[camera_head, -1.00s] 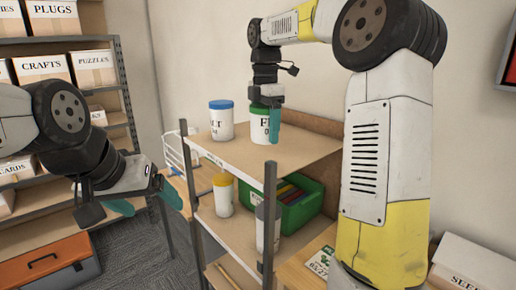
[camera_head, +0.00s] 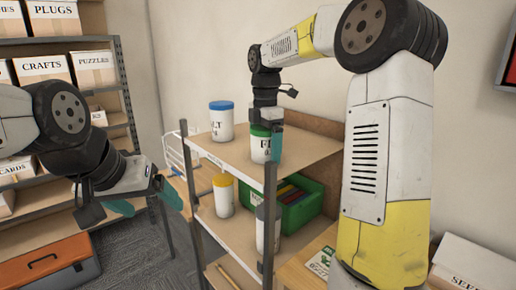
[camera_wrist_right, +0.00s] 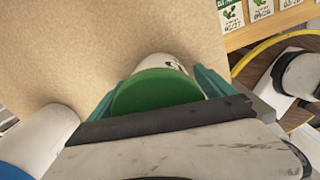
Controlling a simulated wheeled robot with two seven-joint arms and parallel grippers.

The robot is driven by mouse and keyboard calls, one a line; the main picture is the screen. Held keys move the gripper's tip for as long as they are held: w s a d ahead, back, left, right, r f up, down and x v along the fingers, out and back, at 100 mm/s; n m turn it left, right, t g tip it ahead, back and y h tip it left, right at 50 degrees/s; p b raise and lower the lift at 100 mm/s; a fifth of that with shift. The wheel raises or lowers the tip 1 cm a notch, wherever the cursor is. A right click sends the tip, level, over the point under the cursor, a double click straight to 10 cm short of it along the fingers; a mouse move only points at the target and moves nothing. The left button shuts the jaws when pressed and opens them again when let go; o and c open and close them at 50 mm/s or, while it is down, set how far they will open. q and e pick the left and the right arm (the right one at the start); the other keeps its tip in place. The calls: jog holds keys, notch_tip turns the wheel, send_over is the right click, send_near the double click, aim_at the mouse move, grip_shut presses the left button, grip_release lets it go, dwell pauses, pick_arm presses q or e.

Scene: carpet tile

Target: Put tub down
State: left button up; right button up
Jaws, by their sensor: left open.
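A white tub with a green lid (camera_head: 260,147) is at the upper board (camera_head: 305,151) of the shelf rack, towards its front edge. My right gripper (camera_head: 268,136) points down and is shut on this tub. In the right wrist view the teal fingers lie on both sides of the green lid (camera_wrist_right: 158,90). I cannot tell whether the tub's base touches the board. A white tub with a blue lid (camera_head: 221,124) stands to its left, apart from it; it also shows in the wrist view (camera_wrist_right: 40,138). My left gripper (camera_head: 146,200) is open and empty, left of the rack.
The lower board holds a yellow-lidded tub (camera_head: 223,196), a grey-topped container (camera_head: 268,226) and a green crate (camera_head: 309,213). The upper board is clear to the right and behind.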

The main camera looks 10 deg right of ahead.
jog(key=shift+r, duration=0.15)
notch_tip(320, 180, up, 11)
jog(key=shift+r, duration=0.4)
jog(key=shift+s+r, duration=0.15)
jog(key=shift+s, duration=0.1)
jog(key=s+d+f+m+t, duration=0.1)
jog(key=s+f+m+t, duration=0.1)
jog(key=s+f+m, duration=0.2)
jog(key=s+f+m+t+y, duration=0.1)
jog(key=s+f+m, duration=0.3)
jog(key=s+m, duration=0.6)
jog(key=s+d+f+m+t+y, duration=0.1)
jog(key=s+f+m+t, duration=0.2)
jog(key=s+m, duration=0.4)
jog(key=shift+s+d+f+m, duration=0.4)
jog(key=shift+s+f, duration=0.2)
jog(key=shift+s, duration=0.65)
